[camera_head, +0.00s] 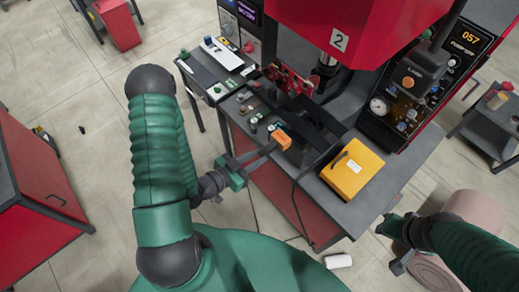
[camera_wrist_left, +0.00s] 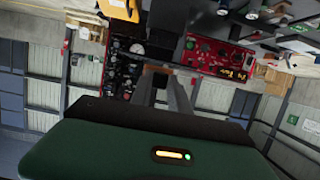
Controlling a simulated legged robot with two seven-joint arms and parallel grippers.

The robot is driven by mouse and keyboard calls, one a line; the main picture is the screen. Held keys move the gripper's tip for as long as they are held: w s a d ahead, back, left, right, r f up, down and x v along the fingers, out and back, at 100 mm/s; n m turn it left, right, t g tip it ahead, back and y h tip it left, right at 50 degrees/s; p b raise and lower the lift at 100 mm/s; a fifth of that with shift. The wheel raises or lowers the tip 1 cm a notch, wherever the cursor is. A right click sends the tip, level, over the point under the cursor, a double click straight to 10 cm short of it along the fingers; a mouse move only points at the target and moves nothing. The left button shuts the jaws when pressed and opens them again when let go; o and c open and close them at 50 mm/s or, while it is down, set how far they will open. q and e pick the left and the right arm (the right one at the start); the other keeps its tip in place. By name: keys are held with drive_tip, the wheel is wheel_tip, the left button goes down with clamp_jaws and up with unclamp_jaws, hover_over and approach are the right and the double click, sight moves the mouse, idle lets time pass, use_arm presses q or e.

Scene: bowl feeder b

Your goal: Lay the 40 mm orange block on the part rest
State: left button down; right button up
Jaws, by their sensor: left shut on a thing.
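The orange block (camera_head: 281,139) is held at the tips of my left gripper (camera_head: 275,145), above the near edge of the grey workbench (camera_head: 345,212). In the left wrist view a little of the orange block (camera_wrist_left: 154,69) shows between the far ends of the two fingers (camera_wrist_left: 163,88). My right gripper (camera_head: 399,244) is low at the right, off the bench; its fingers are too unclear to judge. I cannot tell which bench fixture is the part rest; dark fixtures (camera_head: 318,132) stand just beyond the block.
A yellow case (camera_head: 353,172) lies on the bench to the right of the block. Small parts (camera_head: 253,122) lie to its left. A red press (camera_head: 345,35) overhangs the back. A control panel (camera_head: 420,90) stands at the back right.

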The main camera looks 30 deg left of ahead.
sight(286, 135)
use_arm(q)
drive_tip(key=shift+s+a, duration=0.2)
drive_tip(key=shift+a, duration=0.1)
drive_tip(key=shift+s+a, duration=0.15)
drive_tip(key=w+d, duration=0.2)
drive_tip(key=w, duration=0.3)
drive_tip(key=shift+w+d, duration=0.15)
drive_tip(key=shift+d, duration=0.25)
drive_tip(key=w+d, duration=0.1)
drive_tip(key=w, duration=0.2)
drive_tip(key=w+d, duration=0.1)
drive_tip(key=w, duration=0.2)
drive_tip(key=w+d, duration=0.1)
drive_tip(key=w, duration=0.2)
drive_tip(key=shift+w+d+b, duration=0.15)
drive_tip(key=shift+w+b, duration=0.15)
drive_tip(key=shift+b, duration=0.1)
drive_tip(key=shift+w+d, duration=0.15)
drive_tip(key=shift+w, duration=0.5)
use_arm(e)
drive_tip(key=shift+a+f, duration=0.15)
drive_tip(key=shift+f, duration=0.35)
drive_tip(key=shift+s, duration=0.1)
